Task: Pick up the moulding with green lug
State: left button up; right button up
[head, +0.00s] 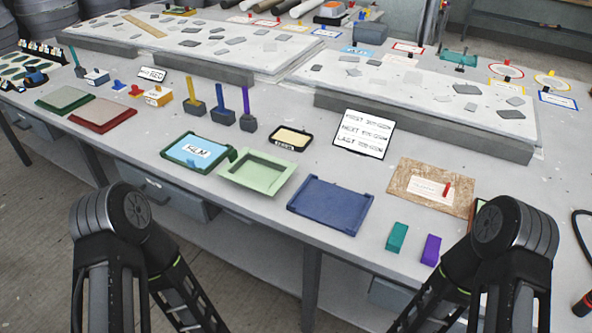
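I cannot make out for certain which piece is the moulding with the green lug. A pale green square tray-like piece (258,172) lies near the table's front edge, with a darker green part at its upper left corner. To its left is a dark green frame (170,154) with a light blue sheet marked FILM. To its right lies a blue tray (330,203) with raised corners. Another piece with a green and red edge is mostly hidden behind my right arm. Both my arms show at the bottom, but neither gripper is in view.
A teal block (396,237) and a purple block (430,249) stand near the front edge. A brown board (408,175) with a red peg lies behind them. Grey blocks with yellow, blue and purple uprights (247,107) stand mid-table. Long pale slabs (420,98) fill the back.

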aim_at(263, 176)
jog(key=j+z, duration=0.2)
jog(key=z, duration=0.2)
jog(key=i+j+z, duration=0.1)
jog(key=z, duration=0.3)
jog(key=j+z, duration=0.5)
jog(key=z, duration=0.3)
jog(key=k+j+z, duration=0.1)
jog(key=j, duration=0.3)
jog(key=k+j+z, duration=0.15)
jog(key=j, duration=0.3)
jog(key=k+j+z, duration=0.1)
jog(key=j, duration=0.3)
jog(key=k+j+z, duration=0.15)
jog(key=k+j, duration=0.1)
jog(key=j, duration=0.1)
